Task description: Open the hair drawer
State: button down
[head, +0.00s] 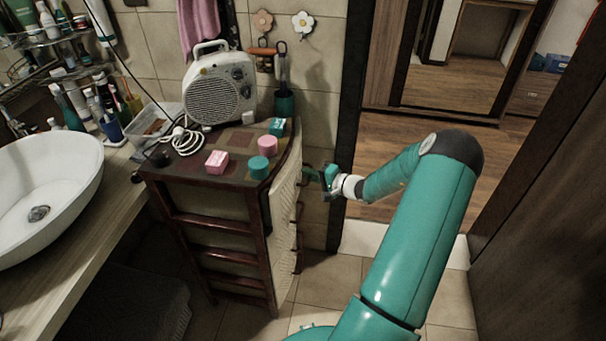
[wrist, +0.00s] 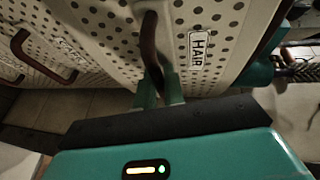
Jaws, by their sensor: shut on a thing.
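The hair drawer has a cream front with dark dots and a label reading HAIR (wrist: 197,52) in the wrist view. Its brown curved handle (wrist: 149,40) runs down between my two green fingers. My gripper (wrist: 159,92) is shut on this handle. In the head view my gripper (head: 325,180) is at the right side of the dark wooden drawer unit (head: 205,190), near the top of its dotted front (head: 285,215). The front is seen almost edge-on there, so I cannot tell how far the drawer stands out.
A white basin (head: 45,190) is at left. A dark door frame (head: 350,110) is close behind my gripper. Tiled floor (head: 330,275) lies open before the unit.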

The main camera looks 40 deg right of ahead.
jog(key=s+d, duration=1.2)
jog(key=s, duration=0.4)
jog(key=shift+s+d, duration=0.2)
jog(key=shift+d, duration=0.1)
jog(key=c, duration=1.5)
grip_release()
jog(key=v, duration=1.3)
jog(key=shift+s, duration=0.4)
jog(key=shift+d, duration=0.15)
